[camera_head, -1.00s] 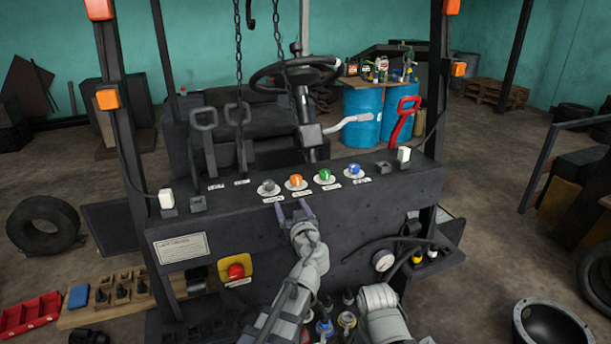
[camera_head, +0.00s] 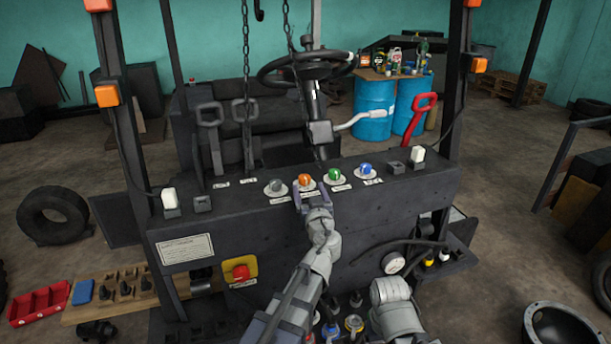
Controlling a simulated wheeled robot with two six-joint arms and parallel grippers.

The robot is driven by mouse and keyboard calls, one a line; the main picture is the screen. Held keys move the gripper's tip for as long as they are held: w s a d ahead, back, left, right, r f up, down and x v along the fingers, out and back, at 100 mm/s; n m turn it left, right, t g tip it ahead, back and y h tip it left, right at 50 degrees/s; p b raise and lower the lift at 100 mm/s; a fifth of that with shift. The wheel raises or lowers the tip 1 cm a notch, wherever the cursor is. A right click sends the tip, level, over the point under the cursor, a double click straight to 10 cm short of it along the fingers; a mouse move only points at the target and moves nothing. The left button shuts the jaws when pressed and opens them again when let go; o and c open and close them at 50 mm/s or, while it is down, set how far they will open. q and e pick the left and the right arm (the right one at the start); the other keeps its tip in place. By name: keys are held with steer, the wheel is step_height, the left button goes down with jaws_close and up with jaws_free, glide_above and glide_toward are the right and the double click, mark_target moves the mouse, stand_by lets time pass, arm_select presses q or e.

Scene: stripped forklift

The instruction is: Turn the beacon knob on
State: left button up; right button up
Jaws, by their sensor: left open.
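Several round knobs sit in a row on the dark panel (camera_head: 415,212) of the forklift: a grey knob (camera_head: 276,185), an orange knob (camera_head: 305,180), a green knob (camera_head: 334,174) and a blue knob (camera_head: 365,169). Each has a pale disc and a small label below it. The labels are too small to read, so I cannot tell by text which is the beacon knob. My left gripper (camera_head: 311,190) is open just in front of the orange knob, its fingers pointing at it. I cannot tell whether they touch it. My right gripper is not in view.
A red stop button (camera_head: 240,272) on a yellow box is low on the panel front. White-capped switches (camera_head: 169,197) stand at the panel's ends. Levers, hanging chains and a steering wheel (camera_head: 305,68) rise behind the knobs. A gauge (camera_head: 393,263) sits lower right.

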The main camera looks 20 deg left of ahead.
mark_target(305, 180)
arm_select(q)
steer(key=shift+r, duration=0.1)
steer(key=x, duration=0.7)
steer(key=shift+w+a, duration=0.2)
steer(key=shift+w, duration=0.1)
steer(key=shift+s, duration=0.1)
jaws_close()
